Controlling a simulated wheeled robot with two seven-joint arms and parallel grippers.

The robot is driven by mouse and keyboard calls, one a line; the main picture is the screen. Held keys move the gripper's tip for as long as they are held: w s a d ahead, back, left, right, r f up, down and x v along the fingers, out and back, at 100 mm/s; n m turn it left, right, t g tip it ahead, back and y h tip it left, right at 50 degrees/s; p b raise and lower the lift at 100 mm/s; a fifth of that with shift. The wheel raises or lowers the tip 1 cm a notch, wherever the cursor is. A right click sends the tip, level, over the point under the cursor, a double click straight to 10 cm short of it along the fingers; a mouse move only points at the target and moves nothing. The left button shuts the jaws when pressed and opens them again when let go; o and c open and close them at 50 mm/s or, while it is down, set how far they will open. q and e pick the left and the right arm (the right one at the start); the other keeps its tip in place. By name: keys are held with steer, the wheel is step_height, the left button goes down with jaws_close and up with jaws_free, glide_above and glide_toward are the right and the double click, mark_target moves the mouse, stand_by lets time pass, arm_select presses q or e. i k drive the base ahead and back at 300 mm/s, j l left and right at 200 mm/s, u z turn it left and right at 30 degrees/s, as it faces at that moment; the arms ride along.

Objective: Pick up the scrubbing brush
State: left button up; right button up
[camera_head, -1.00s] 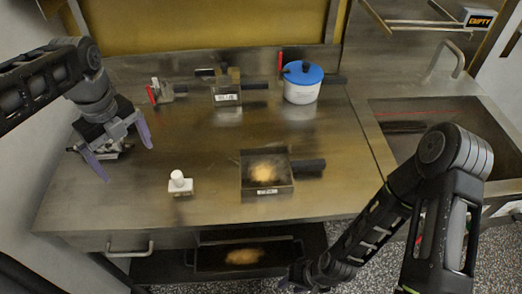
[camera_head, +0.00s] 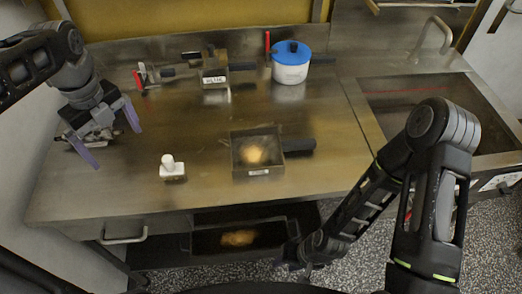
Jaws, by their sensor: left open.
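A small white block with an upright knob, which looks like the scrubbing brush (camera_head: 172,169), stands on the steel counter near its front edge, left of the middle. My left gripper (camera_head: 116,148) is open and empty, with its two purple-grey fingers spread, to the left of the brush and apart from it. My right gripper (camera_head: 297,258) is low in front of the counter, small and dark, and its jaws cannot be made out.
A steel pan (camera_head: 258,145) with brown residue lies right of the brush. A blue-lidded pot (camera_head: 291,65) and a labelled steel box (camera_head: 214,80) stand at the back. A sink (camera_head: 440,110) is at the right. A dark tray (camera_head: 238,238) sits on the lower shelf.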

mark_target(170, 170)
steer(key=k+j+z, duration=0.15)
steer(key=j+z, duration=0.35)
steer(key=k+j+z, duration=0.2)
steer(key=z, duration=0.3)
